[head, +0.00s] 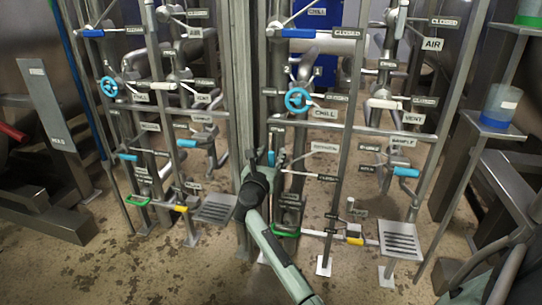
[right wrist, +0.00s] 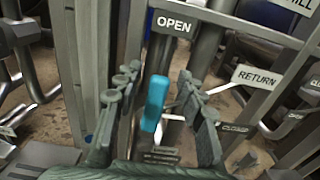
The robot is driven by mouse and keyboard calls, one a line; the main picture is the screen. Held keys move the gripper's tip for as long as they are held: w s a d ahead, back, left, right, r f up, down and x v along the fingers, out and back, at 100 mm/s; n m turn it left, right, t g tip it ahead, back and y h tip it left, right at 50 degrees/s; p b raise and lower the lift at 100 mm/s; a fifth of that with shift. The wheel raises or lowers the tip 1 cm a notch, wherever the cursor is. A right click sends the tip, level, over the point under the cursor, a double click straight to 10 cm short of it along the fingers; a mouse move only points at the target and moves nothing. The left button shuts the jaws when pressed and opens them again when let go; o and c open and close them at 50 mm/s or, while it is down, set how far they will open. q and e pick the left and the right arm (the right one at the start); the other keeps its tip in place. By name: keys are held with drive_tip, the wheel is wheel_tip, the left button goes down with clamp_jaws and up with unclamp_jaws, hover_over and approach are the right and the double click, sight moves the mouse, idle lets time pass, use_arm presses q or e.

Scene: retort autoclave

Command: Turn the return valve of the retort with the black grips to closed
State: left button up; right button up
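The return valve has a blue lever grip (right wrist: 154,103), seen in the right wrist view below the OPEN plate (right wrist: 174,25). Its RETURN plate (right wrist: 257,77) and a CLOSED plate (right wrist: 235,127) are to the right. The grip stands nearly upright. My right gripper (right wrist: 160,104) is open, with one finger on each side of the grip and visible gaps between. In the head view, my right gripper (head: 262,157) is at the left side of the right-hand valve rack and partly hides the lever. No black grips can be made out. My left gripper is not in view.
A blue CHILL handwheel (head: 298,100) sits above my right gripper, and a grey post (head: 235,80) stands close to its left. A similar valve rack (head: 150,60) is farther left. A green handle (head: 286,233) and a yellow one (head: 354,240) are low on the right-hand rack.

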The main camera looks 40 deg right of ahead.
drive_tip(key=shift+c, duration=0.3)
clamp_jaws()
